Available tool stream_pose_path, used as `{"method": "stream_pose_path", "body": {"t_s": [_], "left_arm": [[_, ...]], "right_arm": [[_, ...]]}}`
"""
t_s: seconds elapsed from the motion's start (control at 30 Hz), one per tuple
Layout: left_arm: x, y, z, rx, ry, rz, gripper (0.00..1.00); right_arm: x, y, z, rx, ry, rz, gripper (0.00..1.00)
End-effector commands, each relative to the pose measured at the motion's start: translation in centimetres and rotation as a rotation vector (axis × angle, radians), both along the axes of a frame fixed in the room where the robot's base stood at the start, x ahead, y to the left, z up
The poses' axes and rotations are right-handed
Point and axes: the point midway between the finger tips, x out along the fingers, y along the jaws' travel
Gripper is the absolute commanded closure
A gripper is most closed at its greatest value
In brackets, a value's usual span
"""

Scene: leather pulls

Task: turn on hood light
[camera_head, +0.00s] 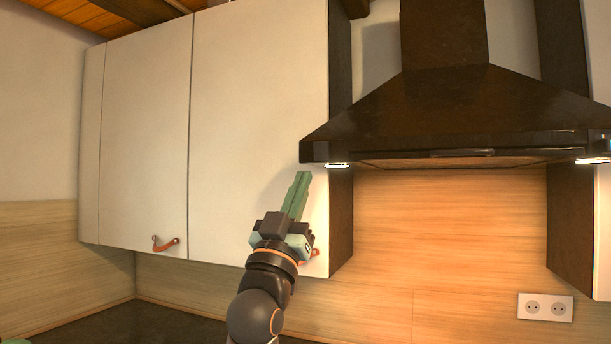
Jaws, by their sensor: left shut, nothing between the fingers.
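The dark range hood (455,105) hangs on the wall at the right. Its front edge carries a thin darker strip (463,153) near the middle; any buttons there are too small to make out. My left gripper (302,178) points up in front of the white cabinet, just left of the hood's lower left corner. Its green fingers are shut and empty, and it appears apart from the hood.
White wall cabinets (250,110) with leather pulls fill the left; one pull (165,244) is clear, another is partly behind my gripper. A cabinet (602,235) stands at the right edge. A wall socket (545,307) is below. The space under the hood is free.

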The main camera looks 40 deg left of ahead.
Motion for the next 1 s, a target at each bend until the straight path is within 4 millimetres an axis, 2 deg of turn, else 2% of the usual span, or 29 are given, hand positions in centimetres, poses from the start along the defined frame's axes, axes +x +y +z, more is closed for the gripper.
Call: {"method": "stream_pose_path", "body": {"t_s": [0.03, 0.1, 0.3, 1.0], "left_arm": [[-0.7, -0.2, -1.5, 0.000, 0.000, 0.000, 1.00], [-1.5, -0.4, -2.5, 0.000, 0.002, 0.000, 1.00], [-3.1, -0.7, -4.2, 0.000, 0.000, 0.000, 1.00], [-3.4, -0.8, -4.6, -0.001, 0.003, 0.000, 1.00]], "right_arm": [[0.1, 0.0, -0.9, 0.000, -0.001, 0.000, 0.50], [0.3, 0.0, -1.2, 0.000, -0.005, 0.000, 0.50], [0.5, 0.0, -1.8, 0.000, -0.010, 0.000, 0.50], [0.4, 0.0, -1.8, 0.001, -0.010, -0.001, 0.50]]}}
